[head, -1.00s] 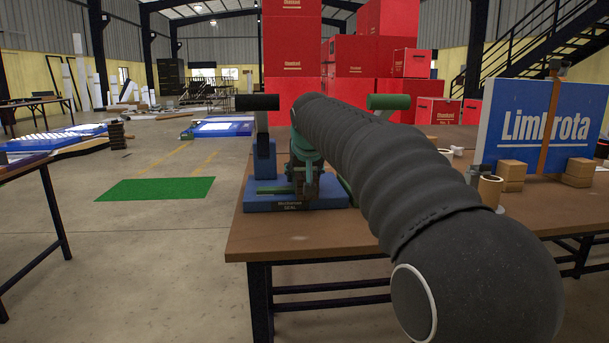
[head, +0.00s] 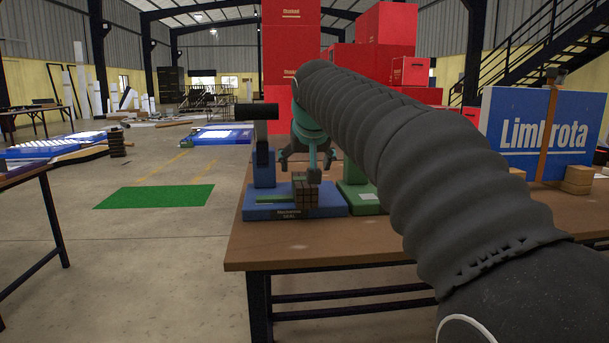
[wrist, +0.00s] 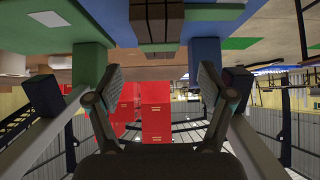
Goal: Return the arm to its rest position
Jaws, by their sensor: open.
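My gripper (head: 305,158) is at the end of my dark, ribbed arm, above the blue press base on the brown table. In the wrist view my gripper (wrist: 160,85) has its two fingers spread wide with nothing between them. A brown block (head: 306,193) with a grid of grooves sits on the blue base (head: 262,210), just below the fingers. The block also shows at the top of the wrist view (wrist: 155,22). My arm hides part of the table's right side.
A black-handled blue press (head: 262,150) stands left of my gripper. A green base (head: 361,200) stands right of the blue one. A blue Limbrota lightbox (head: 540,130) with tan blocks (head: 577,178) is at the right. Red boxes (head: 375,65) stack behind.

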